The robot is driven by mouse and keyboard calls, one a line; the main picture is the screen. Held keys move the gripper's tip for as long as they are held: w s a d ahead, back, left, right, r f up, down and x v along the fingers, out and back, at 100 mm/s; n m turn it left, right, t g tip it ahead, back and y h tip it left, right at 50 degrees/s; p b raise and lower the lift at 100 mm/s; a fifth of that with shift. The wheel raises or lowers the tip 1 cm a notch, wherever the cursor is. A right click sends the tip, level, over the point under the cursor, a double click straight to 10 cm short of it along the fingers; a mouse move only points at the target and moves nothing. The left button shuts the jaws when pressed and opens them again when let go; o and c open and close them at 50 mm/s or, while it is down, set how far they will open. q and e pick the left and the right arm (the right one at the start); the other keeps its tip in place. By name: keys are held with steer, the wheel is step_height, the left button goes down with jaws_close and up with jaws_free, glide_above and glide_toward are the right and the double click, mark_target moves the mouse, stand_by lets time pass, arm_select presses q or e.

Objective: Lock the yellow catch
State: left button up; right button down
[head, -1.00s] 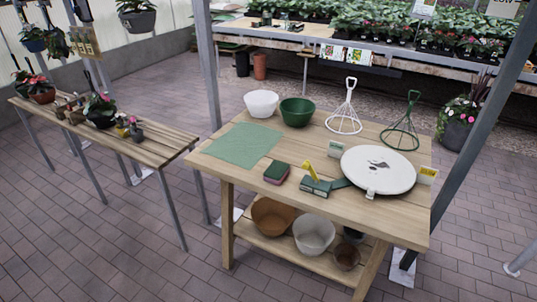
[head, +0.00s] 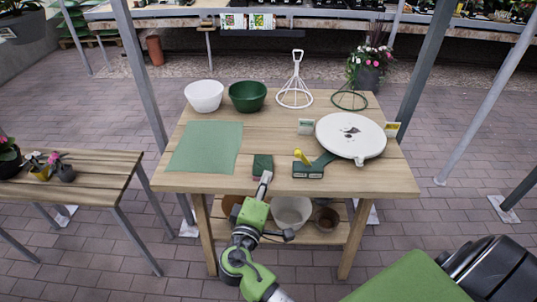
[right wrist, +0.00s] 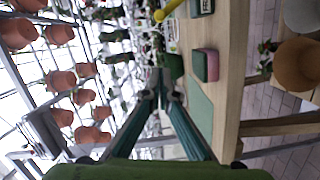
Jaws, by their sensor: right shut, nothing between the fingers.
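The yellow catch (head: 301,156) is a short lever on a dark green base (head: 308,171) near the table's front edge. It touches or adjoins a round white disc (head: 350,134) through a dark green arm. In the right wrist view the yellow catch (right wrist: 165,9) shows at the top edge, partly cut off. My right gripper (head: 264,180) is shut and empty at the table's front edge, left of the catch and apart from it. In the right wrist view my fingertips (right wrist: 163,84) are close together. My left gripper is not in view.
A green and pink sponge block (head: 262,166) lies just beyond my right gripper. A green mat (head: 206,147), white bowl (head: 204,95) and green bowl (head: 247,95) are at left. Small cards stand beside the disc. Pots sit on the lower shelf. The table's middle is mostly clear.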

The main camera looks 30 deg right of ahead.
arm_select(q)
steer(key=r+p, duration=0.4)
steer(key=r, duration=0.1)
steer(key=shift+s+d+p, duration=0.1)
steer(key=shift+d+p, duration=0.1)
steer(key=shift+p, duration=0.15)
arm_select(e)
steer(key=w+d+f, duration=0.1)
steer(key=w+d, duration=0.4)
steer(key=d, duration=0.5)
steer(key=shift+d, duration=0.35)
